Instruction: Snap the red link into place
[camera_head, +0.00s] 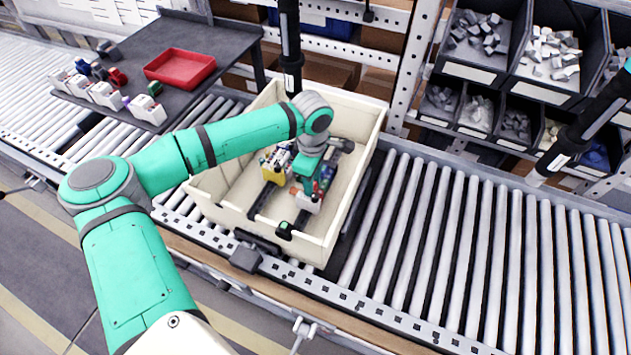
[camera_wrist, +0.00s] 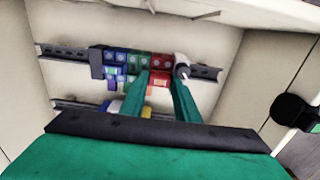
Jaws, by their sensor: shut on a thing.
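In the wrist view, my gripper (camera_wrist: 163,84) reaches down over the far rail (camera_wrist: 63,52). Its two green fingers are shut on the red link (camera_wrist: 160,77), partly hidden between them. The red link is in line with a row of blue (camera_wrist: 122,57) and green (camera_wrist: 133,60) blocks on that rail, at the row's right end. Whether it is fully seated cannot be told. A white rounded part (camera_wrist: 181,62) is right beside it. In the head view, my gripper (camera_head: 306,184) is inside the cream bin (camera_head: 222,208), low over the blocks.
A second rail (camera_wrist: 70,105) carries white and yellow parts, half hidden by my gripper. The bin's walls surround my gripper on all sides. A red tray (camera_head: 180,68) and several small parts lie on a dark side table (camera_head: 215,45). Grey rollers (camera_head: 470,250) extend right, clear.

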